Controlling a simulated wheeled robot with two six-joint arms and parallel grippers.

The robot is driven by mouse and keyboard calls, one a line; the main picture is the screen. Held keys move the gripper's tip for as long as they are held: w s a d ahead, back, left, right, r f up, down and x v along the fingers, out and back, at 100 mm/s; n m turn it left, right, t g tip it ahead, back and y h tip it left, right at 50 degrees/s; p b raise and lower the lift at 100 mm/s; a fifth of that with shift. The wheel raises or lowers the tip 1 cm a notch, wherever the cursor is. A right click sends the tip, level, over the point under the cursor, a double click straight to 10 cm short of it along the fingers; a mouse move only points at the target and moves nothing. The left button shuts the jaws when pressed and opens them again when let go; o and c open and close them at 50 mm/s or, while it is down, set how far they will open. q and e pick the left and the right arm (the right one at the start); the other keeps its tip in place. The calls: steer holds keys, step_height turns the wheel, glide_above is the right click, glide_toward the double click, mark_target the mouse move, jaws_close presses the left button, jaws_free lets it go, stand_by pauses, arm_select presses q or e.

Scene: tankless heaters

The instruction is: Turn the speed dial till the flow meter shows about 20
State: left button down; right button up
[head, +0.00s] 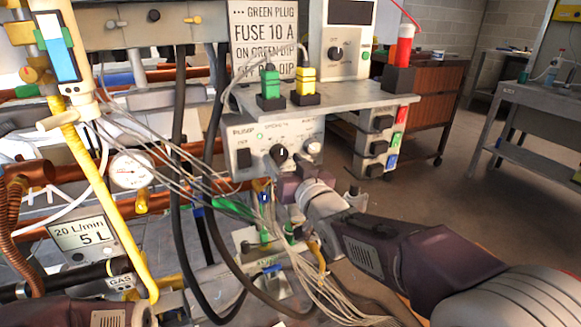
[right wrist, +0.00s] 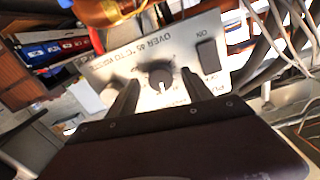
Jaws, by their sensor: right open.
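The speed dial, a dark round knob with a white pointer mark (head: 280,155), is on the grey pump panel (head: 240,133). In the right wrist view the dial (right wrist: 160,74) sits between the two dark fingers of my right gripper (right wrist: 159,79), which are apart. In the head view my right gripper (head: 285,174) is just below and in front of the dial. I cannot tell whether the fingers touch it. The flow meter (head: 81,232) at lower left shows "20 L/min" above a larger "5 L". My left gripper is out of view.
A lighter knob (head: 312,148) and a black switch (head: 244,158) flank the dial. Green (head: 270,88) and yellow (head: 305,82) plugs stand on the shelf above. Black hoses (head: 180,150) and loose grey wires (head: 185,178) hang left of my right gripper. Open floor lies at right.

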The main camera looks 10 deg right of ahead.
steer(key=s+d+p, duration=0.1)
steer(key=s+p, duration=0.1)
steer(key=s, duration=0.5)
steer(key=s+d+f+m+g+h+p, duration=0.1)
steer(key=s+d+f+g+h, duration=0.2)
steer(key=f, duration=0.8)
steer(key=d+f+m+g, duration=0.1)
steer(key=d+f+g, duration=0.1)
steer(key=f+g, duration=0.6)
steer(key=s+f+n+g, duration=0.1)
steer(key=s+f+g, duration=0.2)
steer(key=s+f, duration=0.35)
steer(key=s+f+g, duration=0.3)
steer(key=s, duration=0.6)
step_height(320, 180, up, 37)
steer(key=p, duration=3.8)
steer(key=shift+w+d+t, duration=0.25)
steer(key=shift+w+t, duration=0.05)
steer(key=shift+w, duration=0.05)
